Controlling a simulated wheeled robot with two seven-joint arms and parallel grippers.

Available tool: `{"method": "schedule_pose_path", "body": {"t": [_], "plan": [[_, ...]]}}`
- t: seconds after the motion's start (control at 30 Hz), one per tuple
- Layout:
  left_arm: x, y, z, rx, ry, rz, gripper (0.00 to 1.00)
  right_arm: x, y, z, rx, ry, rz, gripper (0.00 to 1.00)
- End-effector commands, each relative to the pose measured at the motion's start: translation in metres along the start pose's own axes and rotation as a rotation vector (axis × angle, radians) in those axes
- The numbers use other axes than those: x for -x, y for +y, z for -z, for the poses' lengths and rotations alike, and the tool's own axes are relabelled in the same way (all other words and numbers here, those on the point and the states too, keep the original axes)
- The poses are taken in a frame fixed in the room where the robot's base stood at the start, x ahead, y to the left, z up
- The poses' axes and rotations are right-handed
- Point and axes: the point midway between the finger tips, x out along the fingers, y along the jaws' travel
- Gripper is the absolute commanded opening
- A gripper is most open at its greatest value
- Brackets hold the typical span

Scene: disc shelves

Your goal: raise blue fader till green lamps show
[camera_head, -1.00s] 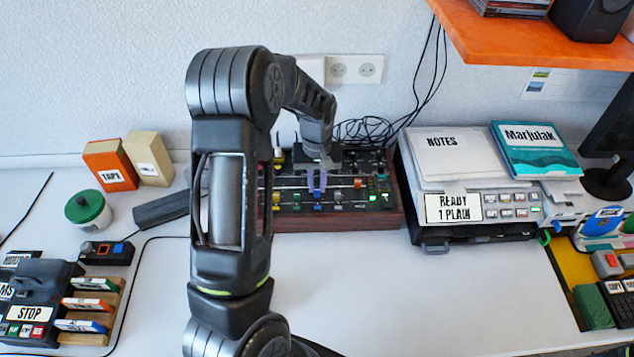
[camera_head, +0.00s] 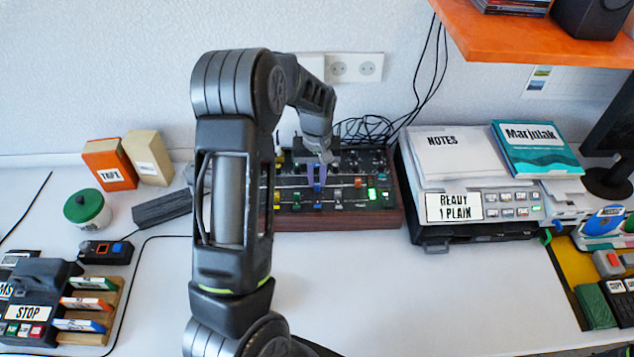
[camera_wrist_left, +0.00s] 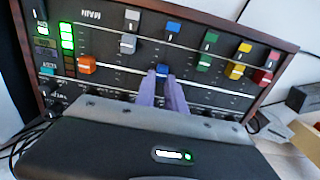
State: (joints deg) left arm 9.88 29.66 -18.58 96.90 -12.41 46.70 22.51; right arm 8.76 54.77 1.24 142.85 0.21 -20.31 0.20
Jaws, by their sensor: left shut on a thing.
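The mixer panel (camera_head: 345,222) with a wooden frame stands against the wall, partly hidden behind my left arm. My left gripper (camera_head: 316,176) reaches down over it, its two pale purple fingers shut on the blue fader cap (camera_head: 317,187). In the left wrist view, the fingertips (camera_wrist_left: 163,80) close around the blue cap (camera_wrist_left: 161,71), which sits farther from the panel's front edge than its neighbours, the grey and green caps. The green lamps (camera_head: 372,194) glow brightly at the panel's right; the wrist view shows the lit column (camera_wrist_left: 66,36) too. My right gripper is out of view.
Orange (camera_wrist_left: 86,65), grey (camera_wrist_left: 128,44) and green (camera_wrist_left: 204,65) fader caps flank the blue one. A printer (camera_head: 470,222) with papers stands to the right. Cables (camera_head: 365,130) lie behind the panel. The table in front is clear.

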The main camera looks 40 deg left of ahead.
Motion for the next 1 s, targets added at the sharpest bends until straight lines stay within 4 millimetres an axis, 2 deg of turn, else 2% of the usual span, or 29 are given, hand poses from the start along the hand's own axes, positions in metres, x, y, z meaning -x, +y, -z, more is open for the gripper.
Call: {"method": "schedule_pose_path", "body": {"t": [0.07,0.3,0.33,0.6,0.87,1.0], "plan": [[-0.001,0.000,0.007,0.001,0.003,-0.001,0.00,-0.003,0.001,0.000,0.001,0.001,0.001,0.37],[0.000,0.000,0.007,0.000,0.002,-0.001,0.00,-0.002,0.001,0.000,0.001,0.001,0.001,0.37],[0.000,0.000,0.007,0.000,0.001,-0.001,0.16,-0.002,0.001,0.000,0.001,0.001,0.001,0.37],[0.000,0.000,0.007,0.000,0.001,-0.001,0.36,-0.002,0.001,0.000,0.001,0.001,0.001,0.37],[0.001,0.000,0.007,0.001,0.002,-0.001,0.36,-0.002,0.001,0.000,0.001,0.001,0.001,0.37],[0.010,0.000,0.008,0.001,0.004,-0.002,0.36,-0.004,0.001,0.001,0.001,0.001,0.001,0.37]]}}
